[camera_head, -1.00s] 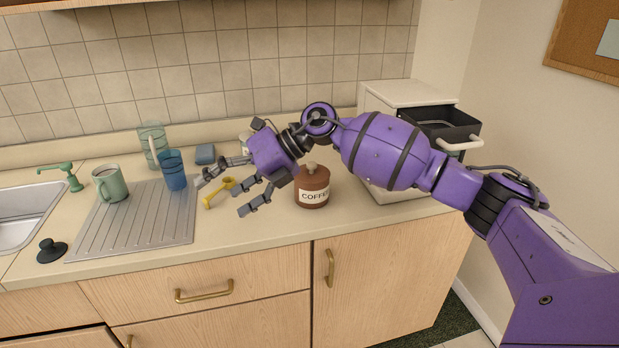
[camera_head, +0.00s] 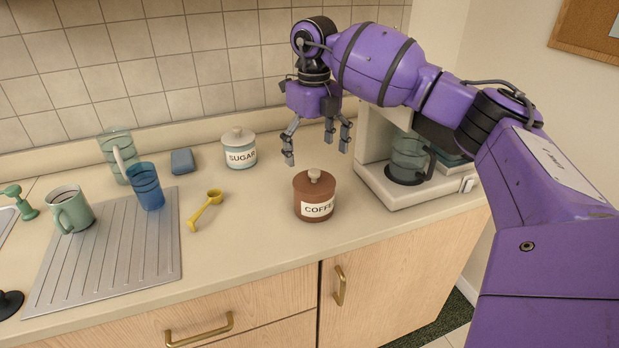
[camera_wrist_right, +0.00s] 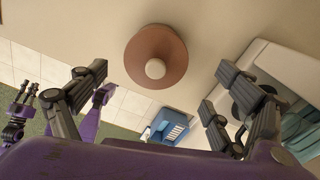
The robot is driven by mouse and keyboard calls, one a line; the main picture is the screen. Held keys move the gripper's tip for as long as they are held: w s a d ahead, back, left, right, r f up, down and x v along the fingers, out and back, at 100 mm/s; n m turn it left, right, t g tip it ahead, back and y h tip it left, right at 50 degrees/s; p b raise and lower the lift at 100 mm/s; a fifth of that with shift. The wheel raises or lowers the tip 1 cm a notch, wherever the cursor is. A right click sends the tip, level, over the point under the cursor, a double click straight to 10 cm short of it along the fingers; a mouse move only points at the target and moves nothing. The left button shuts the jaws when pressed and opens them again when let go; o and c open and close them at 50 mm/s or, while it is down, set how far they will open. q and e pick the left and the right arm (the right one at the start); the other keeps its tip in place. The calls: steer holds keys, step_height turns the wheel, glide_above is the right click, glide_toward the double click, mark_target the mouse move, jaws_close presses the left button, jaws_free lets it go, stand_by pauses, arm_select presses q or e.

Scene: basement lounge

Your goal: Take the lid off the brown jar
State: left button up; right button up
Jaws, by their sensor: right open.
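The brown jar (camera_head: 313,205), labelled as coffee, stands upright on the counter with its brown lid (camera_head: 314,183) on. The lid has a pale round knob (camera_head: 314,175). My right gripper (camera_head: 317,153) is open and empty, fingers pointing down, above and slightly behind the jar and apart from it. In the right wrist view the lid (camera_wrist_right: 140,45) and its knob (camera_wrist_right: 155,69) show from above, between the spread fingers (camera_wrist_right: 161,72). My left gripper (camera_wrist_right: 22,98) shows small at the left edge of that view; its opening is unclear.
A coffee machine (camera_head: 425,195) with a glass pot (camera_head: 408,160) stands right of the jar. A sugar jar (camera_head: 240,155), yellow scoop (camera_head: 205,208), blue sponge (camera_head: 182,161), blue cup (camera_head: 147,187), tall glass (camera_head: 112,150) and green mug (camera_head: 72,212) are left. The counter before the jar is clear.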

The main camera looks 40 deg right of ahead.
mark_target(316, 171)
steer(key=shift+s+f, duration=0.25)
steer(key=shift+f, duration=0.25)
steer(key=shift+s+f, duration=0.2)
steer(key=shift+f, duration=0.3)
step_height(316, 171, down, 4)
steer(key=shift+s+r+p, duration=0.1)
steer(key=shift+r+p, duration=0.15)
steer(key=shift+p, duration=0.2)
arm_select(q)
steer(key=shift+w+r, duration=0.4)
steer(key=shift+r, duration=0.25)
arm_select(e)
steer(key=shift+f, duration=0.3)
